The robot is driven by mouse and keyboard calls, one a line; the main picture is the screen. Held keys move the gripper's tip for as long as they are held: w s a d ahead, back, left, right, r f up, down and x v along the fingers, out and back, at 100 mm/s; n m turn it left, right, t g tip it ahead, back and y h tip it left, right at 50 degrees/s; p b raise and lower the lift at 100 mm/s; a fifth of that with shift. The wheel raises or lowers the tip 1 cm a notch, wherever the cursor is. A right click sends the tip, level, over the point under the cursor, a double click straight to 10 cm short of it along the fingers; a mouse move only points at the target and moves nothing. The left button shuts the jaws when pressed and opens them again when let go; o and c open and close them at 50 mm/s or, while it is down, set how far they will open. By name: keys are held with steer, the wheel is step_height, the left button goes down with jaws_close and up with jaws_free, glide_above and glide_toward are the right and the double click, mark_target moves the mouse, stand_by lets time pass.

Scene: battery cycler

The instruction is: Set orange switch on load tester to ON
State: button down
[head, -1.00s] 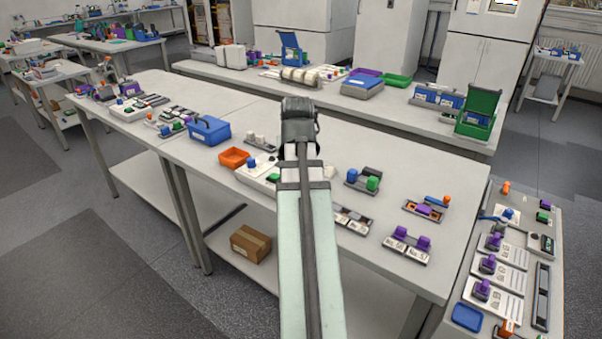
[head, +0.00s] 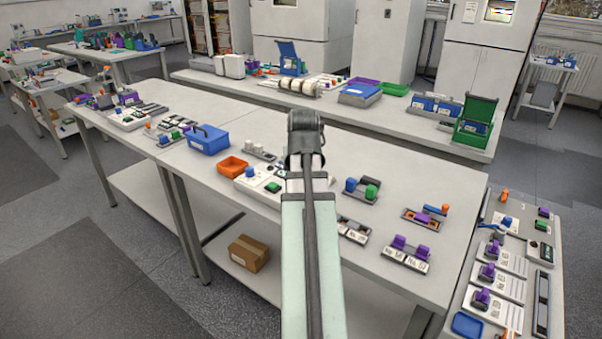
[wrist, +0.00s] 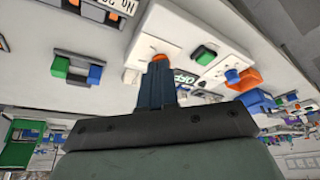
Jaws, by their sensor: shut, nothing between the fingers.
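In the wrist view, my gripper (wrist: 158,84) is shut, its dark blue-grey fingers together and empty. The orange switch (wrist: 160,57) shows just beyond the fingertips, partly covered by them; I cannot tell whether they touch. The switch's exact setting is hidden. In the head view, the load tester (head: 246,189) shows left of my arm. My arm hides the switch and the fingertips there.
A green part (wrist: 204,55) and a blue knob (wrist: 232,75) lie right of the fingers. An orange tray (head: 232,166) and a blue box (head: 208,140) stand left of my arm. A green-and-blue fixture (head: 361,190) stands to its right.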

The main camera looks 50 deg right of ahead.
steer(key=x, duration=0.7)
steer(key=shift+f, duration=0.2)
steer(key=shift+w+d+r, duration=0.1)
steer(key=shift+w+d, duration=0.75)
steer(key=shift+d, duration=0.2)
steer(key=shift+w+d, duration=0.45)
steer(key=shift+d, duration=0.1)
steer(key=shift+w+a+m+g+h, duration=0.15)
steer(key=shift+w+m+g+h, duration=0.2)
steer(key=shift+m, duration=0.95)
steer(key=shift+w+m+g, duration=0.45)
steer(key=shift+m, duration=0.75)
steer(key=shift+w+m, duration=0.1)
steer(key=shift+m, duration=0.4)
steer(key=shift+w+d+m+g, duration=0.1)
steer(key=shift+w+m+g, duration=0.25)
steer(key=shift+m, duration=0.6)
steer(key=shift+w+d+m+g, duration=0.15)
steer(key=shift+m+g, duration=0.35)
steer(key=shift+m, duration=0.5)
steer(key=shift+w+d+m+g, duration=0.1)
steer(key=shift+w+m+g, duration=0.25)
steer(key=shift+m, duration=0.6)
steer(key=shift+w+d, duration=0.1)
